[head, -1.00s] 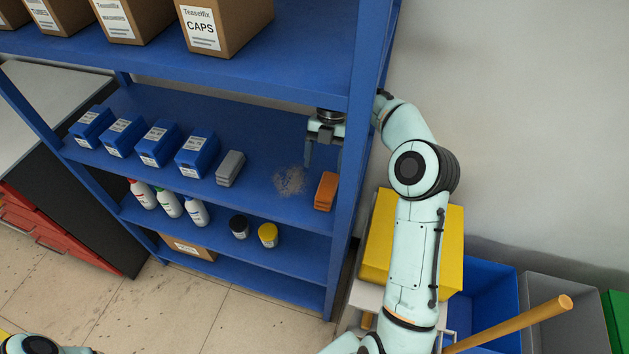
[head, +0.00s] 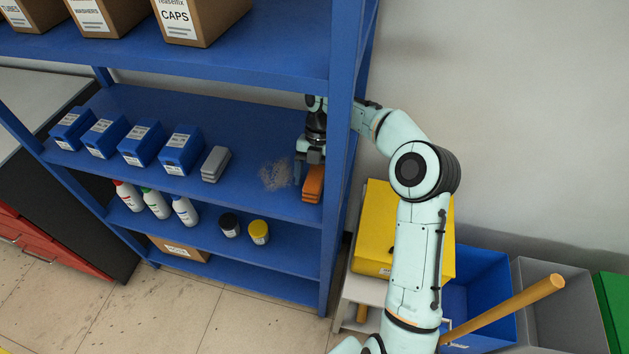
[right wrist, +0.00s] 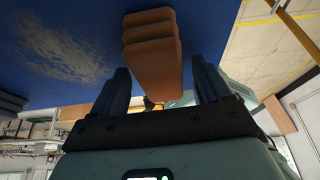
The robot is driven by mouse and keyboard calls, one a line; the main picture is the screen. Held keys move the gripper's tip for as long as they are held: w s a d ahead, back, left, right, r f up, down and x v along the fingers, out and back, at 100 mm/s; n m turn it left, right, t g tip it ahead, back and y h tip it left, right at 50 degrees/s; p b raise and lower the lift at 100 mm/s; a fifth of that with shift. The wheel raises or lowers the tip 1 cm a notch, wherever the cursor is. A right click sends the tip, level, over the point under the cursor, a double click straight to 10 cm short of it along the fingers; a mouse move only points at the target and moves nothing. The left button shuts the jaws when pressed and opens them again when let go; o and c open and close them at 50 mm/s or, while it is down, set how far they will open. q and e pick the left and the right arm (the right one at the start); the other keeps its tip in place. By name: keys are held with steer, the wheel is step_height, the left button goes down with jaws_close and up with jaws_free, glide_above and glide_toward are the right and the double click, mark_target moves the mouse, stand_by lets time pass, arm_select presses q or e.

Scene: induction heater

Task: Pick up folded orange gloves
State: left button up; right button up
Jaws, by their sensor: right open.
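The folded orange gloves (head: 313,184) lie as a small stack on the blue shelf, at its right end near the upright post. In the right wrist view the orange gloves (right wrist: 152,52) show between and beyond the two fingers. My right gripper (head: 309,178) reaches in past the post and is at the gloves, fingers open. In the right wrist view my right gripper (right wrist: 163,85) has a finger on each side of the stack, with gaps visible. Whether a finger touches the gloves cannot be told. My left gripper is out of the head view.
A folded grey stack (head: 215,164) and several blue bins (head: 180,150) stand left on the same shelf (head: 240,200). The blue post (head: 338,150) is close to my right arm. Bottles and two jars (head: 259,232) stand below. A yellow box (head: 377,255) is beside the shelf.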

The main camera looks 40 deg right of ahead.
steer(key=shift+f, duration=0.2)
stand_by(0.4)
steer(key=c, duration=1)
steer(key=shift+c, duration=0.3)
